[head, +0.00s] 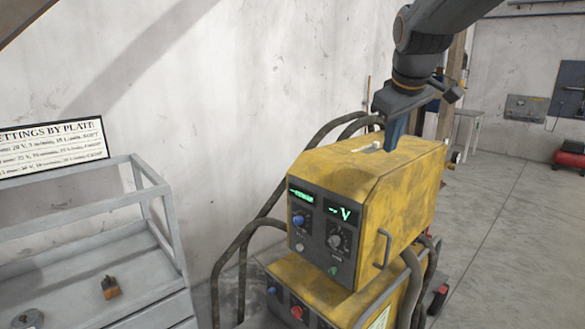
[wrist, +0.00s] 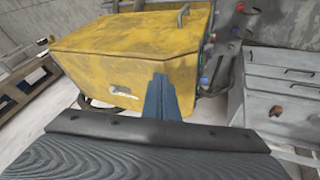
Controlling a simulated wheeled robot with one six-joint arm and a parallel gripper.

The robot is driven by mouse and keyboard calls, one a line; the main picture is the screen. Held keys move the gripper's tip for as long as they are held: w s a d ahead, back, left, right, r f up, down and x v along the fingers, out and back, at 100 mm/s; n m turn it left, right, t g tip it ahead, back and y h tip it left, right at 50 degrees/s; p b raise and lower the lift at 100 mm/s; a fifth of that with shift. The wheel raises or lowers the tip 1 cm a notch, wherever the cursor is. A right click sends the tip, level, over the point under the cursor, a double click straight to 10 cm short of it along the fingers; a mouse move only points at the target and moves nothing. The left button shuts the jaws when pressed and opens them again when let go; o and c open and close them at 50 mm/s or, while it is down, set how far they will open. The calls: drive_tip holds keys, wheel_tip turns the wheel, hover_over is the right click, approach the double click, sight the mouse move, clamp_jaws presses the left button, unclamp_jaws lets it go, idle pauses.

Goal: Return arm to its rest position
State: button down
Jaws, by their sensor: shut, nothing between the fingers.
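My arm comes in from the top of the head view. My gripper (head: 393,143) points down over the top of a yellow welding machine (head: 395,205). Its blue fingers are shut with nothing between them. In the wrist view my gripper (wrist: 161,90) shows at the centre, in front of the yellow machine (wrist: 130,50). I cannot tell whether the fingertips touch the machine. A small white part (head: 374,147) on the machine's top lies beside the fingers.
The machine's front panel (head: 320,232) has knobs and green displays. Dark hoses (head: 240,245) curve beside it. A grey shelf cart (head: 150,300) with an orange item (head: 110,287) stands left, under a settings sign (head: 55,150). Open floor (head: 510,230) lies right; a red compressor (head: 570,157) stands farther back.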

drive_tip(key=s+a+f+m+g+b, duration=0.1)
drive_tip(key=s+f, duration=0.5)
drive_tip(key=f, duration=0.6)
drive_tip(key=s+a+f+m+g+b, duration=0.1)
drive_tip(key=s+f+m+g+b, duration=0.1)
drive_tip(key=s+f, duration=0.5)
drive_tip(key=s+a+f+m+g+b, duration=0.1)
drive_tip(key=s+f+m+b, duration=0.2)
drive_tip(key=f, duration=1.5)
drive_tip(key=s+b, duration=0.2)
drive_tip(key=s, duration=0.2)
drive_tip(key=shift+g+y, duration=0.4)
